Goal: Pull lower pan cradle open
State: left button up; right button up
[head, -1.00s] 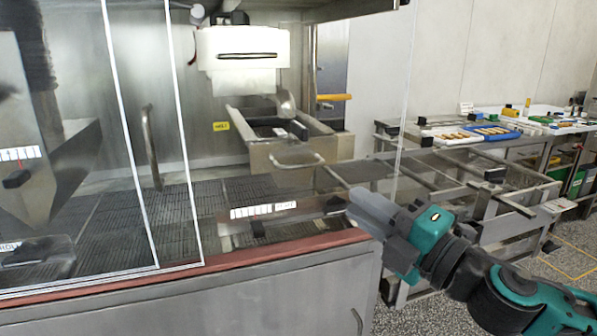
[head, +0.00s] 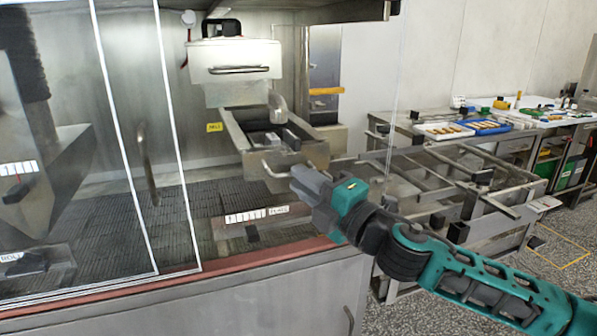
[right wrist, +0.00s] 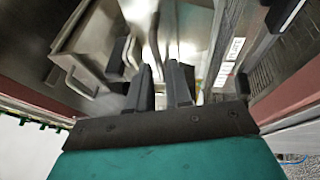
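The lower pan cradle (head: 310,158) is a metal tray box with a bar handle (head: 284,173) on its front. It stands inside the machine, below a white box with its own handle (head: 238,70). My right gripper (head: 300,180) is at the right end of the lower handle in the head view. My left gripper is not in view.
A clear guard panel stands at the left, over a dark mesh belt (head: 110,225). A reddish sill (head: 245,262) runs along the machine's front. A metal rail frame (head: 440,180) and a table with trays (head: 455,130) are at the right.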

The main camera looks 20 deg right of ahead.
jog(key=shift+x, duration=0.9)
grip_shut()
dwell(0.9)
